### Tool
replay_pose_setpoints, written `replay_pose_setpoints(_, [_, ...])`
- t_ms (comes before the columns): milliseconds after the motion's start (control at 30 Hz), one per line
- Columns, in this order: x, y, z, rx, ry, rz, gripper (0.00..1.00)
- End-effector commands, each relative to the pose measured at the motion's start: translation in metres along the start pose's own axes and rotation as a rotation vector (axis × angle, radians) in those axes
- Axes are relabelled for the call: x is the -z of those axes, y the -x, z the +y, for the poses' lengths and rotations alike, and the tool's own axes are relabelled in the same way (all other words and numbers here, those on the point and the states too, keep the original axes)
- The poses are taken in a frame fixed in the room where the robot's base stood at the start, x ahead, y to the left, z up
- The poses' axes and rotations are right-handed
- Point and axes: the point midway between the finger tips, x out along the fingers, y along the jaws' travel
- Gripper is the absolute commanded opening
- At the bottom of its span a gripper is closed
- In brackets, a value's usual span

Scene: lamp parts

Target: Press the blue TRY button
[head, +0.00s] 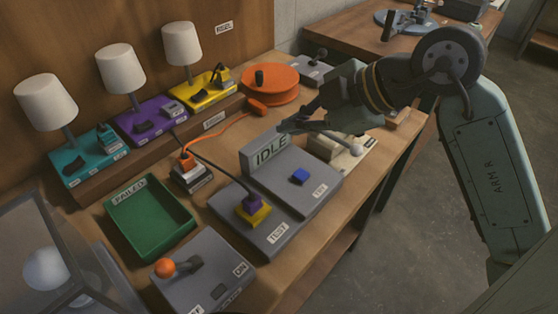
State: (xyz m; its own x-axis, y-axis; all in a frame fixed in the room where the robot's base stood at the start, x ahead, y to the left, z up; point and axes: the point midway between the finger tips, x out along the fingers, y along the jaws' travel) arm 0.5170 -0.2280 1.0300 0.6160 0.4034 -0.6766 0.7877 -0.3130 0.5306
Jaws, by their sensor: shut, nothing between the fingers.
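The blue TRY button (300,176) is a small blue block on the right part of a grey test box (322,200). A TRY label lies in front of it. The box carries an upright sign (265,151) reading IDLE. My gripper (284,127) comes in from the right and is shut, with nothing seen in it. Its tips are just above or behind the top of the sign, apart from the button. A purple and yellow piece (254,210) with a dark cable sits on the box near the TEST label.
Three lamps stand on teal (88,160), purple and yellow bases at the back. An orange reel (270,84) lies behind my gripper. Open floor is to the right.

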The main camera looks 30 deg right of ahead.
Motion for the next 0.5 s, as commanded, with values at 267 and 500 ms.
replay_pose_setpoints(267, [-0.0147,0.0086,-0.0052,0.000,-0.052,-0.046,0.00])
replay_pose_setpoints(500, [-0.0147,0.0072,-0.0057,-0.001,-0.050,-0.044,0.00])
